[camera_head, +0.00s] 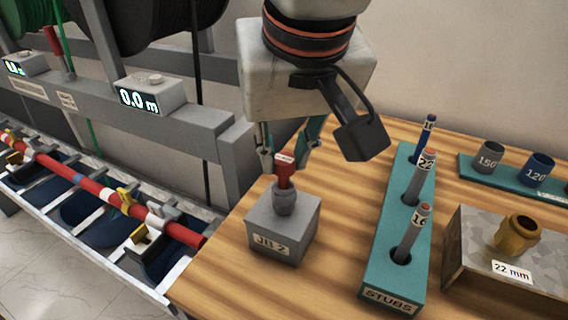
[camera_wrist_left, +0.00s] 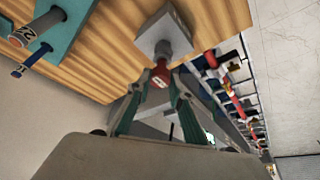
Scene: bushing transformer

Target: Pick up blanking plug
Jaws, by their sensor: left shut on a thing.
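The blanking plug (camera_head: 285,172) is red with a pale label on top. It stands upright in the grey gland on top of the grey box marked JB 2 (camera_head: 283,228). My left gripper (camera_head: 287,160) points down over the box, with its fingers closed around the plug's red head. In the left wrist view the red plug (camera_wrist_left: 160,74) sits between the fingertips, in line with the grey gland (camera_wrist_left: 165,50). I cannot tell whether the plug is still seated in the gland. My right gripper is not in view.
A teal rack marked STUBS (camera_head: 388,280) holds several numbered stubs right of the box. A metal block marked 22 mm (camera_head: 500,272) carries a brass fitting. Another teal rack (camera_head: 480,172) stands behind. A cable rail (camera_head: 110,197) with a red bar runs left of the table.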

